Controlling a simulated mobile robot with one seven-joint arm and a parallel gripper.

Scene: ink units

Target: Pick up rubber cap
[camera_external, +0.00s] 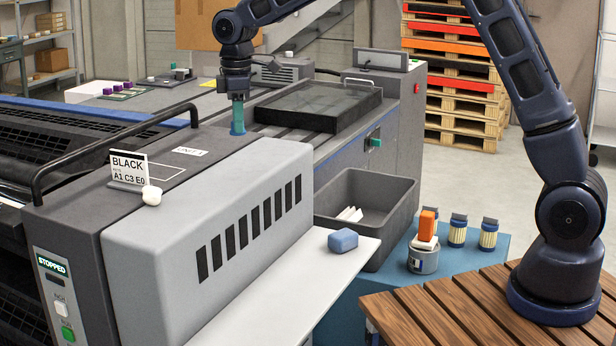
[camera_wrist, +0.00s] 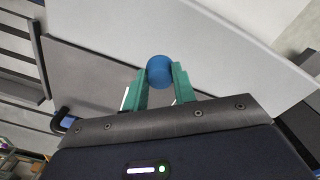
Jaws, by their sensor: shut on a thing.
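The rubber cap, a small blue round piece, sits between the green fingers of my gripper in the wrist view (camera_wrist: 160,71). My gripper (camera_wrist: 160,88) is shut on it. In the external view my gripper (camera_external: 238,114) points straight down over the top of the grey printing unit (camera_external: 205,143). The lower edge of the blue cap (camera_external: 238,132) shows just under the fingertips. I cannot tell whether the cap touches the unit's top or is slightly above it.
A sign reading BLACK (camera_external: 128,170) and a small white rounded piece (camera_external: 152,195) stand on the unit's left. A black handrail (camera_external: 110,143) arches beside them. A dark framed panel (camera_external: 318,105) lies behind right. A grey bin (camera_external: 398,195) and blue sponge (camera_external: 343,240) are at front right.

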